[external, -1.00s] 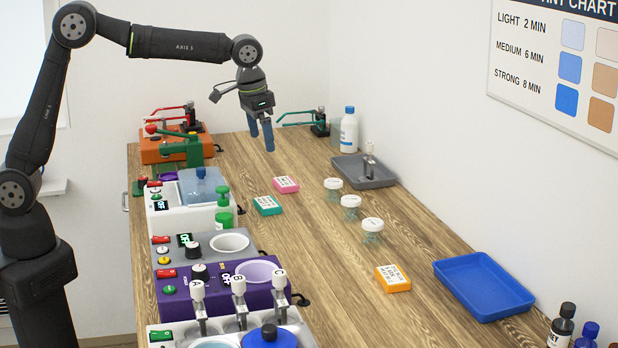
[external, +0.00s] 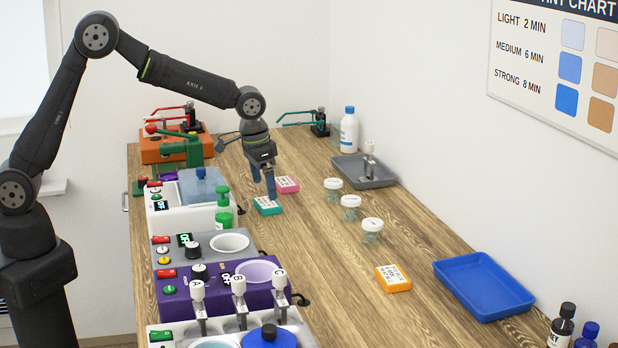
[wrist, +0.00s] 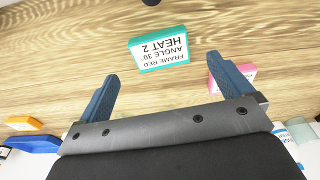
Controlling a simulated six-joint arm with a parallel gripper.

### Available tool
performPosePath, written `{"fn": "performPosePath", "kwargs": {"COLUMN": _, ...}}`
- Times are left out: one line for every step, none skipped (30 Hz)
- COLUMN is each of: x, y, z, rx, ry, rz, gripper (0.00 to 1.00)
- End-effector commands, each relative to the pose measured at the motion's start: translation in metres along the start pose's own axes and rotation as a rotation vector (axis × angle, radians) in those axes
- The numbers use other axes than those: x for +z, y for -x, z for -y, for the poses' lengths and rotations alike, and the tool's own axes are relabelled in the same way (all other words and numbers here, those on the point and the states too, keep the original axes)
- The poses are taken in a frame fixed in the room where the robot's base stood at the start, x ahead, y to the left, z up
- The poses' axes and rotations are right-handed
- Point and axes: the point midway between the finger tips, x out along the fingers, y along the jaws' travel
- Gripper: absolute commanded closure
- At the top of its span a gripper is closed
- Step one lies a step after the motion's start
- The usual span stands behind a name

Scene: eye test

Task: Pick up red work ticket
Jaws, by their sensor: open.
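A white card with a teal border (external: 267,206) lies flat on the wooden bench; in the wrist view (wrist: 160,50) its print reads "FRAME RED, ANGLE 30°, HEAT 2". A pink-bordered card (external: 288,185) lies just behind it; a blue finger partly covers it in the wrist view (wrist: 243,76). An orange-bordered card (external: 393,278) lies farther forward, its print too small to read. My gripper (external: 264,188) is open and empty, with blue fingers pointing down just behind the teal card. In the wrist view the teal card lies beyond and between the fingertips (wrist: 162,66).
Machines with a purple housing (external: 222,290) and a grey housing (external: 215,246) line the left edge. White-lidded jars (external: 351,202) stand to the right. A blue tray (external: 483,286) lies front right.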

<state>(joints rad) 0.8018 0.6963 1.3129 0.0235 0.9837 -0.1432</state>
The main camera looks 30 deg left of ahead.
Motion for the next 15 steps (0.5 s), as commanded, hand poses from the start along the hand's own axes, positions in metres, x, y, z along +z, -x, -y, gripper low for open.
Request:
{"fn": "performPosePath", "kwargs": {"x": 0.001, "y": -0.005, "z": 0.0, "rx": 0.0, "ry": 0.0, "rz": 0.002, "gripper": 0.04}}
{"fn": "performPosePath", "kwargs": {"x": 0.001, "y": -0.009, "z": 0.001, "rx": 0.0, "ry": 0.0, "rz": 0.002, "gripper": 0.04}}
{"fn": "performPosePath", "kwargs": {"x": 0.001, "y": -0.015, "z": 0.001, "rx": 0.0, "ry": 0.0, "rz": 0.002, "gripper": 0.04}}
{"fn": "performPosePath", "kwargs": {"x": 0.001, "y": -0.02, "z": 0.001, "rx": -0.001, "ry": 0.0, "rz": 0.004, "gripper": 0.04}}
{"fn": "performPosePath", "kwargs": {"x": 0.001, "y": -0.025, "z": 0.001, "rx": -0.001, "ry": 0.0, "rz": 0.004, "gripper": 0.04}}
{"fn": "performPosePath", "kwargs": {"x": 0.001, "y": -0.031, "z": 0.001, "rx": 0.0, "ry": 0.0, "rz": 0.002, "gripper": 0.04}}
{"fn": "performPosePath", "kwargs": {"x": 0.001, "y": -0.036, "z": 0.001, "rx": -0.001, "ry": 0.0, "rz": 0.003, "gripper": 0.04}}
{"fn": "performPosePath", "kwargs": {"x": 0.001, "y": -0.04, "z": 0.001, "rx": -0.001, "ry": 0.0, "rz": 0.003, "gripper": 0.04}}
{"fn": "performPosePath", "kwargs": {"x": 0.001, "y": -0.044, "z": 0.001, "rx": -0.001, "ry": 0.0, "rz": 0.002, "gripper": 0.04}}
{"fn": "performPosePath", "kwargs": {"x": 0.001, "y": -0.046, "z": 0.001, "rx": 0.0, "ry": 0.0, "rz": 0.001, "gripper": 0.04}}
{"fn": "performPosePath", "kwargs": {"x": 0.001, "y": -0.047, "z": 0.001, "rx": 0.0, "ry": 0.0, "rz": 0.0, "gripper": 0.04}}
{"fn": "performPosePath", "kwargs": {"x": 0.001, "y": -0.048, "z": 0.001, "rx": 0.0, "ry": 0.0, "rz": 0.0, "gripper": 0.04}}
{"fn": "performPosePath", "kwargs": {"x": 0.001, "y": -0.048, "z": 0.001, "rx": 0.0, "ry": 0.0, "rz": -0.001, "gripper": 0.04}}
{"fn": "performPosePath", "kwargs": {"x": 0.001, "y": -0.047, "z": 0.001, "rx": 0.0, "ry": 0.0, "rz": -0.001, "gripper": 0.04}}
{"fn": "performPosePath", "kwargs": {"x": 0.001, "y": -0.047, "z": 0.001, "rx": 0.0, "ry": 0.0, "rz": -0.001, "gripper": 0.04}}
